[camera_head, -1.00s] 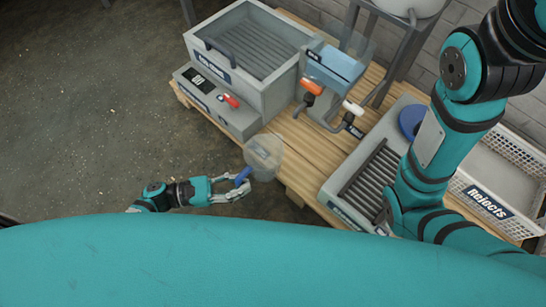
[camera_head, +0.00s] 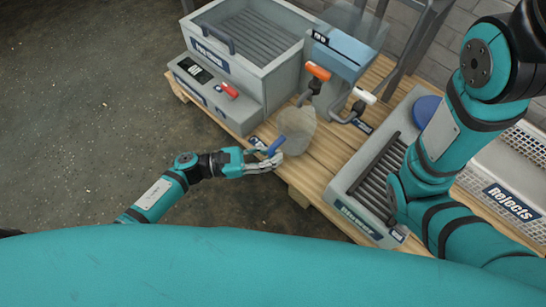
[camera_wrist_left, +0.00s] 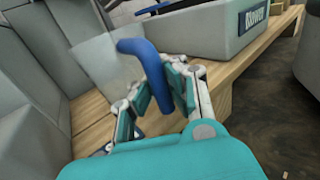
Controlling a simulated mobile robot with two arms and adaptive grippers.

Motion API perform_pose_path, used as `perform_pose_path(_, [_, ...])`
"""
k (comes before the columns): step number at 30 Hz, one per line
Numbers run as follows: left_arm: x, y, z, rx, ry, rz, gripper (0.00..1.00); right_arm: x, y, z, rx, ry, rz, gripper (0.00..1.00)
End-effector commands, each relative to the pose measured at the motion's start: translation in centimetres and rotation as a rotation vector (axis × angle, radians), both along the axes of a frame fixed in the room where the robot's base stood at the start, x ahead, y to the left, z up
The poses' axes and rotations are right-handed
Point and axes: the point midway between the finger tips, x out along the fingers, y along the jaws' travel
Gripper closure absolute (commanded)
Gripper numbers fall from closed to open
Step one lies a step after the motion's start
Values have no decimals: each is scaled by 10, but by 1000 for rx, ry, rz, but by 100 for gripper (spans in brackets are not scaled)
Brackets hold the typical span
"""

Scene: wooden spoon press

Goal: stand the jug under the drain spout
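The jug (camera_head: 297,132) is a clear, greyish cup with a blue handle (camera_head: 275,147). It is over the wooden bench, just in front of the taps. My left gripper (camera_head: 275,161) is shut on the handle. The left wrist view shows its fingers (camera_wrist_left: 160,92) on both sides of the blue handle and the clear jug (camera_wrist_left: 105,58) beyond. I cannot tell if the jug's base touches the bench. A blue-grey tank has one tap with an orange lever (camera_head: 318,72) and one with a white lever (camera_head: 364,96). The orange one's pipe ends just behind the jug. My right gripper is out of view.
A grey basin (camera_head: 262,85) on a control box with a red switch (camera_head: 229,91) stands left of the jug. The "Blower" tray (camera_head: 352,212) with slats is at right, and the white "Rejects" crate (camera_head: 510,200) beyond. Bare bench (camera_head: 325,160) lies between jug and tray.

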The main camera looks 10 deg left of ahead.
Motion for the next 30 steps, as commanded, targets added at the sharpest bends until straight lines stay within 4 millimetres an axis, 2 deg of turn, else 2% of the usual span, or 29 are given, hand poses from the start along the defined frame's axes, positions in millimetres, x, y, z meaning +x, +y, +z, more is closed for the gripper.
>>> perform_pose_path(8, [0,0,-3,-1,-1,0,100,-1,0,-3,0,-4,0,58])
perform_pose_path(15, [0,0,-2,1,0,0,70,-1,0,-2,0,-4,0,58])
perform_pose_path(22, [0,0,-1,0,0,0,70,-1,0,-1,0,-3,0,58])
perform_pose_path(25, [0,0,4,0,0,0,70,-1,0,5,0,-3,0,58])
perform_pose_path(30, [-8,26,4,4,5,2,70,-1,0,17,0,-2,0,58])
